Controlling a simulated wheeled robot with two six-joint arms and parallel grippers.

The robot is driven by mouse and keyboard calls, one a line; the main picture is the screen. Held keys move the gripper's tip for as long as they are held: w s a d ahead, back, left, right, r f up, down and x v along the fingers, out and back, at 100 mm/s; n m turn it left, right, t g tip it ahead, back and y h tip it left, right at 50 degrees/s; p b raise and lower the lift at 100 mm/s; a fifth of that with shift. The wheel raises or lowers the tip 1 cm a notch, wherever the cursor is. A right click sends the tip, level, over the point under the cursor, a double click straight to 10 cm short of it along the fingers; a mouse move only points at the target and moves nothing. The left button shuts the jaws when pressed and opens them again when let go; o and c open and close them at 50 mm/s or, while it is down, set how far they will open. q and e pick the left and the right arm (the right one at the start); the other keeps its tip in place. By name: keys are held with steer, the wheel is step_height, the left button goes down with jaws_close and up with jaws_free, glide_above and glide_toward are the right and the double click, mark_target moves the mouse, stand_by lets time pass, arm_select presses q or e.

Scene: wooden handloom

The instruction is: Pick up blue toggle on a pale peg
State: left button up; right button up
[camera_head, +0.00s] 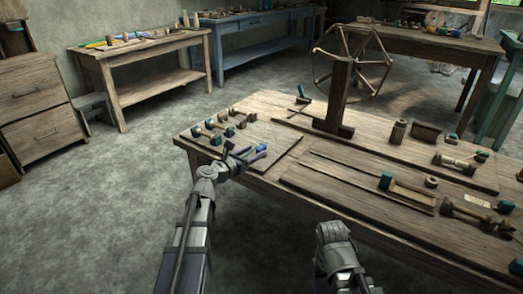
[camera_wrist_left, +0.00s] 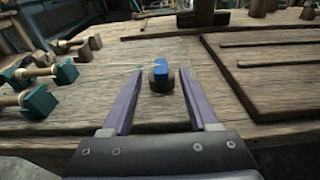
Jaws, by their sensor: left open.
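The blue toggle (camera_wrist_left: 162,71) stands on a dark round piece (camera_wrist_left: 158,84) on the tabletop, with a thin pale bit at its left side. In the head view the blue toggle (camera_head: 262,148) is small, just beyond my left gripper's fingers. My left gripper (camera_head: 252,156) is open and empty. In the left wrist view its two purple fingers (camera_wrist_left: 161,76) lie either side of the toggle, with a gap on each side and no contact visible. My right gripper (camera_head: 334,238) is low in the head view, away from the toggle; its fingers cannot be made out.
Several teal-ended wooden spools (camera_wrist_left: 37,101) lie left of the left gripper on the table (camera_head: 187,141). A wooden post with a wheel (camera_head: 340,88) stands farther back. Long slats (camera_head: 370,182) and more loom parts lie to the right.

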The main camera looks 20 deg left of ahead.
mark_target(260, 148)
arm_select(q)
steer(key=x, duration=0.3)
steer(key=shift+w, duration=0.1)
jaws_close()
stand_by(0.4)
